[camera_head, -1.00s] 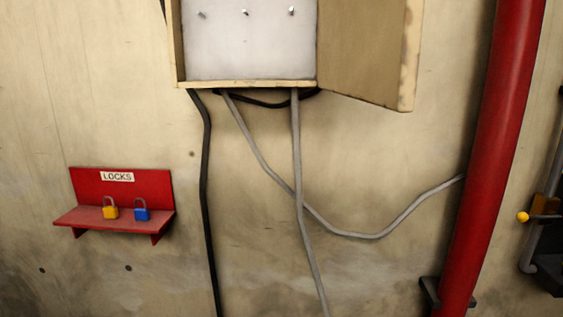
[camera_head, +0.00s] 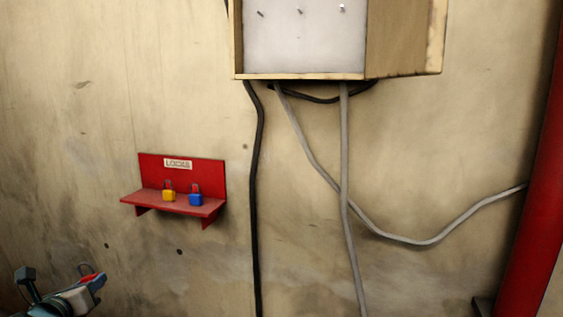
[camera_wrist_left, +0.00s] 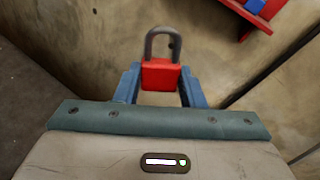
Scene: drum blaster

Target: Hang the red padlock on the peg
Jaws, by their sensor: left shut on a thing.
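The red padlock (camera_wrist_left: 161,75) is between the two blue fingers of my left gripper (camera_wrist_left: 160,87) in the left wrist view, its grey shackle pointing away from the gripper. In the head view my left gripper (camera_head: 92,281) is at the lower left, below and left of the red lock shelf, with a bit of the red padlock (camera_head: 90,279) showing. Small pegs (camera_head: 300,11) stick out of the pale back panel of the open box at the top; the padlock is well apart from them. My right gripper is not in view.
The red shelf (camera_head: 150,199) labelled LOCKS holds a yellow padlock (camera_head: 168,195) and a blue padlock (camera_head: 196,199). Black (camera_head: 254,190) and grey (camera_head: 347,200) cables hang below the box. A red pipe (camera_head: 537,190) stands far right.

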